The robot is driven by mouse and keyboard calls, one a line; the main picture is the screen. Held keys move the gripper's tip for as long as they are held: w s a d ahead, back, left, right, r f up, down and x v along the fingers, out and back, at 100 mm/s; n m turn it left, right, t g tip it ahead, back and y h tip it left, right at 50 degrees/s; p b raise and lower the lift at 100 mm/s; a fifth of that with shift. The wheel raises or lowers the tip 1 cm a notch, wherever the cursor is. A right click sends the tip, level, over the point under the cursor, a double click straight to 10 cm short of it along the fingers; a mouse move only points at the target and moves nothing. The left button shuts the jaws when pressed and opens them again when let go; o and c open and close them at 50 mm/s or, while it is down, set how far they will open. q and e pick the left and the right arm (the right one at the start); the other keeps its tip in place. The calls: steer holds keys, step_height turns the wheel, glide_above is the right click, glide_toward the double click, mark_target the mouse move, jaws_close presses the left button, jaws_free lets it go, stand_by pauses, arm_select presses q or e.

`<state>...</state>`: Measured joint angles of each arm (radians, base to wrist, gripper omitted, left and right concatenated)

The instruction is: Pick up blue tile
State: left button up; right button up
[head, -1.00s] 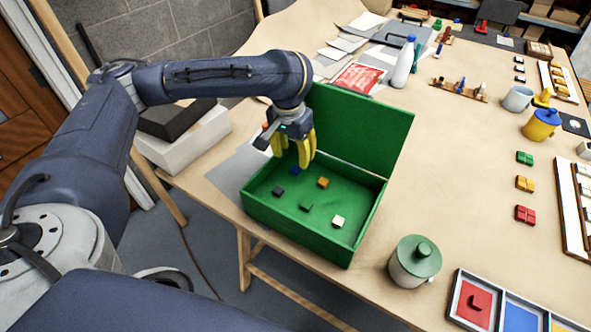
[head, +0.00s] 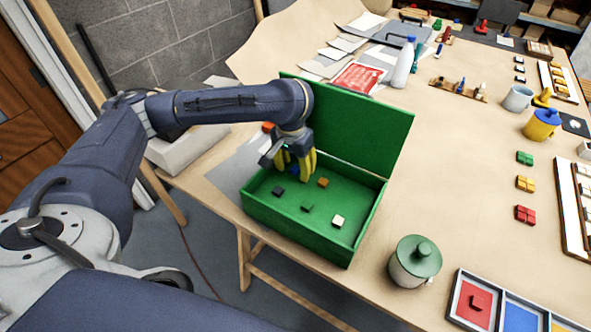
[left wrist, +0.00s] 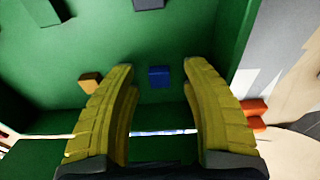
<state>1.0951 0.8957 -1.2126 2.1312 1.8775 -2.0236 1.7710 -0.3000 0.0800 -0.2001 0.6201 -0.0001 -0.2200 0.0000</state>
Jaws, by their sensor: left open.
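The blue tile (left wrist: 159,76) lies on the green floor of the open box (head: 300,229). In the left wrist view it sits between and just beyond the two yellow fingertips, apart from both. In the head view the fingers mostly hide it, with a bit of blue (head: 294,169) showing. My left gripper (head: 302,179) is open and empty, reaching down into the back left part of the box. It also shows in the left wrist view (left wrist: 160,72). My right gripper is not in view.
An orange tile (head: 323,182), a black tile (head: 278,191), a green tile (head: 307,207) and a white tile (head: 338,221) lie in the box. Its raised lid (head: 360,125) stands behind. A green-lidded jar (head: 415,262) and a sectioned tray (head: 510,312) stand at the front right.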

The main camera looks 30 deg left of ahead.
arm_select(q)
steer(key=shift+f, duration=0.1)
steer(key=c, duration=1)
